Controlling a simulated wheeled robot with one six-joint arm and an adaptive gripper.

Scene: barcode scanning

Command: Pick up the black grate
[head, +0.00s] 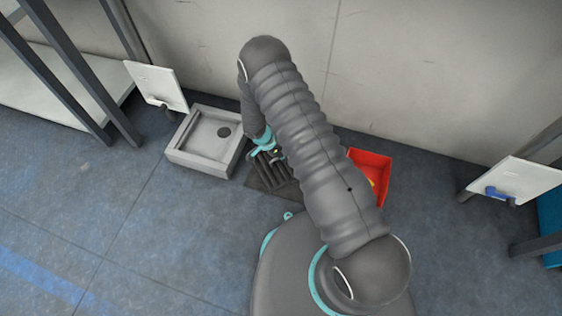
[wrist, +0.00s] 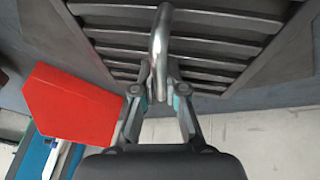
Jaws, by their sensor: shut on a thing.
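The black grate (head: 268,176) lies between the grey basin and the red bin in the head view, partly hidden by my arm. Its dark slats (wrist: 205,48) fill the top of the wrist view, with a curved metal handle (wrist: 160,40) standing out from them. My gripper (wrist: 160,92) is shut on this handle, one finger on each side. I cannot tell whether the grate touches the floor.
A grey basin (head: 181,157) with a round drain is just left of the grate. A red bin (head: 377,163) is to the right; it also shows in the wrist view (wrist: 72,103). White panels (head: 155,84) stand at both sides. The floor at the front left is clear.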

